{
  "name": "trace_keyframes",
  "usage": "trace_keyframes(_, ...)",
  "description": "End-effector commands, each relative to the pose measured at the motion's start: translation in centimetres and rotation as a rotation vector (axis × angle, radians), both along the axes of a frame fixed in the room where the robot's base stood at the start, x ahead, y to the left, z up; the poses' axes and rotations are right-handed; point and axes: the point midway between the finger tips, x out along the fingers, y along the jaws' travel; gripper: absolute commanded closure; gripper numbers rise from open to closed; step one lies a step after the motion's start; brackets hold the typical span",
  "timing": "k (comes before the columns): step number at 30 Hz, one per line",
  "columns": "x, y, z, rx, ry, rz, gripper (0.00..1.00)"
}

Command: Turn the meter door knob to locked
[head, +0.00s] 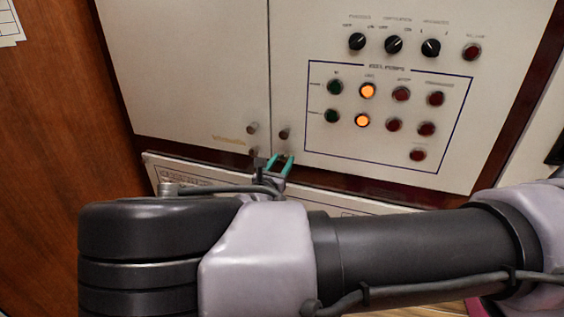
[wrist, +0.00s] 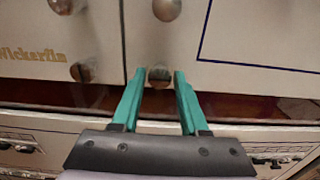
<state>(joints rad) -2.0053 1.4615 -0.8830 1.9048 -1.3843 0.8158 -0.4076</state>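My gripper (head: 280,160) has two teal fingers and points at the lower edge of a cream cabinet. In the wrist view my gripper (wrist: 159,76) is open, with one fingertip on each side of a small brown knob (wrist: 159,73) low on the right-hand door. A gap shows between the knob and each finger; I cannot tell how deep the fingers reach. A matching knob (wrist: 80,72) sits low on the left-hand door. Two rounder knobs sit higher, left (head: 252,128) and right (head: 284,133) of the door seam. No readable label marks the meter door knob.
The right door carries black selector switches (head: 394,45), orange lamps (head: 367,91), and green and red buttons. A dark red strip runs below the doors, above a lower white panel (head: 190,172). A wooden surface (head: 60,130) stands at left.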

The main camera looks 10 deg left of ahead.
Motion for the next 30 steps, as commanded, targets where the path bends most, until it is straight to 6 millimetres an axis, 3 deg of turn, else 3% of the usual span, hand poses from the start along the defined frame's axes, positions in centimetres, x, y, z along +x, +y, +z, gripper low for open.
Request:
trace_keyframes(1, -0.01, 0.0, 0.0, 0.0, 0.0, 0.0, 0.79)
trace_keyframes(3, -0.02, 0.0, 0.0, 0.0, 0.0, 0.0, 1.0)
trace_keyframes(17, -0.02, -0.04, 0.03, 0.089, -0.007, -0.001, 1.0)
trace_keyframes(30, -0.04, -0.14, -0.03, 0.459, -0.036, -0.001, 1.0)
